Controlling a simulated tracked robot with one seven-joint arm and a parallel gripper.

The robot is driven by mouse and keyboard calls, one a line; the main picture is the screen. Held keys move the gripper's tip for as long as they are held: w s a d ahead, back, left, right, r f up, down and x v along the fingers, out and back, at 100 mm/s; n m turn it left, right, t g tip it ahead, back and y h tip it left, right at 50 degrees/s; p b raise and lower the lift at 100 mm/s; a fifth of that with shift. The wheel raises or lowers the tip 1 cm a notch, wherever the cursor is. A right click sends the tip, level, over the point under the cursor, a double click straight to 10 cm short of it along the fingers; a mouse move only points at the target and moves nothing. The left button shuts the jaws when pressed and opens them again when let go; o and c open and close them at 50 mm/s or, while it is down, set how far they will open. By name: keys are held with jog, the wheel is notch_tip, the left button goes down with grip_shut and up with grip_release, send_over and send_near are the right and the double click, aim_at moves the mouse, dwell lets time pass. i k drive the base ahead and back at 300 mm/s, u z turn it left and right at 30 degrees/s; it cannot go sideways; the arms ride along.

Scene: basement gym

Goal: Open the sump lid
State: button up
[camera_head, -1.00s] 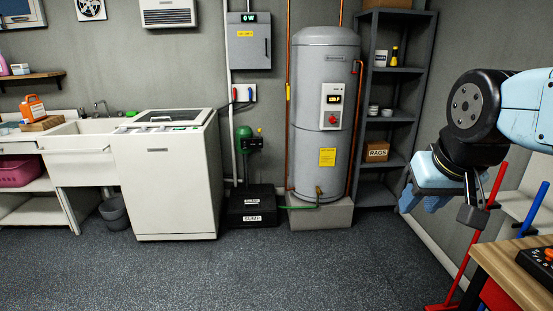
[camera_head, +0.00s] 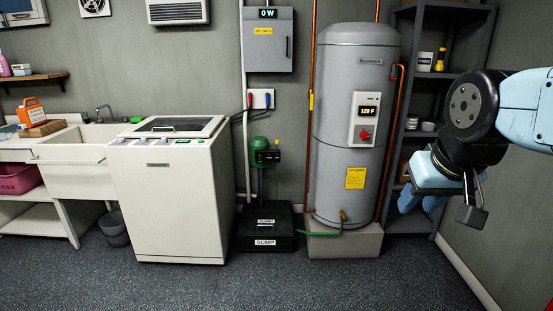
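The black sump box (camera_head: 266,242) stands on the floor against the back wall, between the white washer and the grey water heater. Its lid (camera_head: 266,221) is a black slab lying flat on top, with a small SUMP label; a second SUMP label is on the front. The lid looks closed. My gripper (camera_head: 473,210) hangs in the air at the right, well to the right of and nearer than the sump. Part of it is hidden by the wrist, and its finger opening does not show clearly. I see nothing held in it.
The washer (camera_head: 172,200) stands left of the sump, the water heater (camera_head: 352,125) on its plinth (camera_head: 340,247) to the right. A green pump (camera_head: 262,150) with pipes rises behind the lid. A green hose (camera_head: 322,232) runs beside it. The floor (camera_head: 265,285) in front is clear.

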aim_at(250, 224)
jog(key=u, duration=0.05)
jog(key=i, duration=1.05)
jog(key=u, duration=0.35)
jog(key=i, duration=1.95)
jog(key=u, duration=0.25)
